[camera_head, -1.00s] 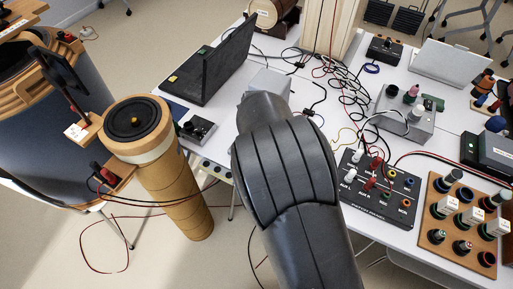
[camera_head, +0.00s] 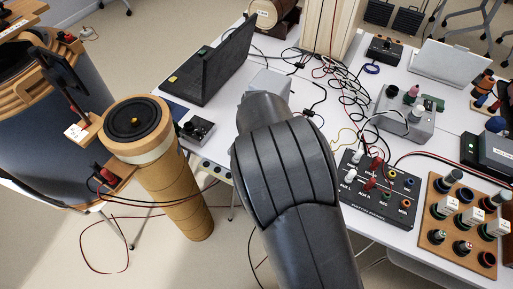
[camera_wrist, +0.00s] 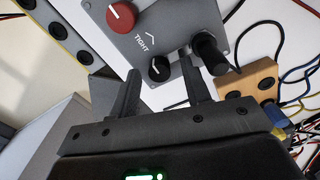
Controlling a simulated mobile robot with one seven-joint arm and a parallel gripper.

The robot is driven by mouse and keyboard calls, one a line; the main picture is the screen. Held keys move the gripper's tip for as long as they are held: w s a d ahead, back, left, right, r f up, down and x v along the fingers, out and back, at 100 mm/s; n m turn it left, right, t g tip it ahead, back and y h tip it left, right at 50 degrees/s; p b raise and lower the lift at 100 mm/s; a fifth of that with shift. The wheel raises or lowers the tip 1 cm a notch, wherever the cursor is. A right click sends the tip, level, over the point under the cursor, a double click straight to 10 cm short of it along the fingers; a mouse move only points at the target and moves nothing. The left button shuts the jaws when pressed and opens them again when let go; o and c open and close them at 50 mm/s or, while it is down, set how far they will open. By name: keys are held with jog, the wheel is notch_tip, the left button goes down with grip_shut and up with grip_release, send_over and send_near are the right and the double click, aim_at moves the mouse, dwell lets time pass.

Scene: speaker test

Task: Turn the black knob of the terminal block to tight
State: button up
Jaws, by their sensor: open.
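In the wrist view a grey panel (camera_wrist: 182,22) carries a small black knob (camera_wrist: 159,68) with a white mark, a "TIGHT" label with an arrow, and a larger red knob (camera_wrist: 121,16). A taller black post (camera_wrist: 208,50) stands at the panel's right edge, close to my right finger. My gripper (camera_wrist: 160,76) is open and empty, its fingertips on either side of the small black knob. I cannot tell whether they touch it. In the head view my arm hides the gripper and the panel's controls; part of a grey box (camera_head: 270,82) shows behind it.
The wrist view shows a wooden block with sockets (camera_wrist: 250,85) and several wires at right. In the head view, a black laptop (camera_head: 212,65), a black switch box (camera_head: 380,190), a wooden terminal board (camera_head: 462,225) and tangled cables crowd the tables. A speaker column (camera_head: 170,180) stands left.

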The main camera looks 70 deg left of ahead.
notch_tip(320, 180, up, 11)
dwell(0.4)
jog(key=shift+f, duration=0.1)
dwell(0.3)
